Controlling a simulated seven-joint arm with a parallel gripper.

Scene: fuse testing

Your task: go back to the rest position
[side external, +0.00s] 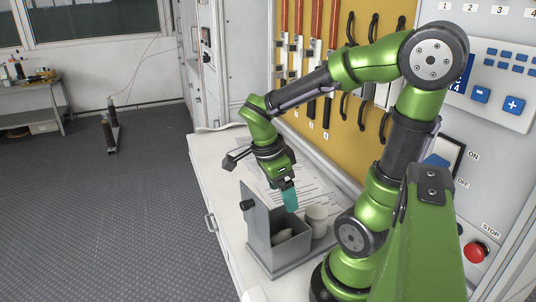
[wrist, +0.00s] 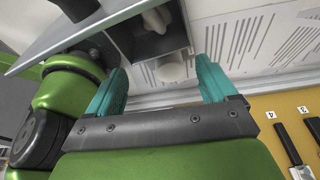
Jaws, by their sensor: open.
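My gripper (side external: 289,201) has teal fingers pointing down over the counter, just above and behind a grey open box. In the wrist view my gripper (wrist: 162,82) has its fingers wide apart, with nothing held between them. The rest position itself is not marked in either view.
The grey box (side external: 262,258) stands on the white counter (side external: 222,180) with pale pieces (side external: 283,237) inside. A pale cylinder (side external: 316,218) stands right beside it. A yellow panel (side external: 345,100) with fuses and tools rises behind; a red stop button (side external: 476,252) is at right.

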